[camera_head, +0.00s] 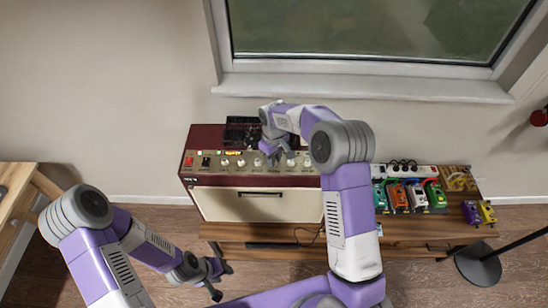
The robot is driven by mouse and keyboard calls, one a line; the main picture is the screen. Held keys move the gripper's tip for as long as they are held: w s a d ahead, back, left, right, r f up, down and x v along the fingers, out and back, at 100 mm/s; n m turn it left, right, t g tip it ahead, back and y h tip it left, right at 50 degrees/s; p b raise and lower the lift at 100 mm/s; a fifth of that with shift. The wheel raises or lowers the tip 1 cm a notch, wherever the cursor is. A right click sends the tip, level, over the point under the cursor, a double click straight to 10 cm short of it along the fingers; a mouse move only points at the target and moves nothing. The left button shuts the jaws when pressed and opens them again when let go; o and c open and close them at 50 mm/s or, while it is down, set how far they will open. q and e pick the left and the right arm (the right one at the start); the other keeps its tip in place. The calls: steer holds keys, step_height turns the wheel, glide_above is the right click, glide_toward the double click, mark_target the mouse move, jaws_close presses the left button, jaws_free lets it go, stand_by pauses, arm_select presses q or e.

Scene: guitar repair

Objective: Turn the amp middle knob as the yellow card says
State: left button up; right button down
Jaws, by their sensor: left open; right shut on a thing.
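The dark red amp (205,137) stands on a low wooden bench, with a row of pale knobs (241,162) along its front panel. My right gripper (273,160) reaches down onto the middle of this row and is shut on a knob there, which its fingers mostly hide. I cannot read that knob's pointer. A small yellow patch (233,153) shows at the back of the panel, left of the gripper; I cannot tell if it is the card, and no writing is legible. My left gripper (218,281) is open and empty, low in front of the bench.
Several coloured pedals (397,197) and a white power strip (420,171) lie on the bench right of the amp. A dark round stand base (478,266) is on the floor at the right. A wooden table (15,195) stands at the left. The window sill (360,88) is behind.

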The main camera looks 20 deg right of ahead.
steer(key=shift+w+r, duration=0.1)
steer(key=shift+r, duration=0.1)
steer(key=c, duration=1)
jaws_free()
steer(key=shift+f, duration=0.1)
step_height(320, 180, up, 8)
steer(key=shift+f, duration=0.15)
steer(key=shift+f, duration=0.1)
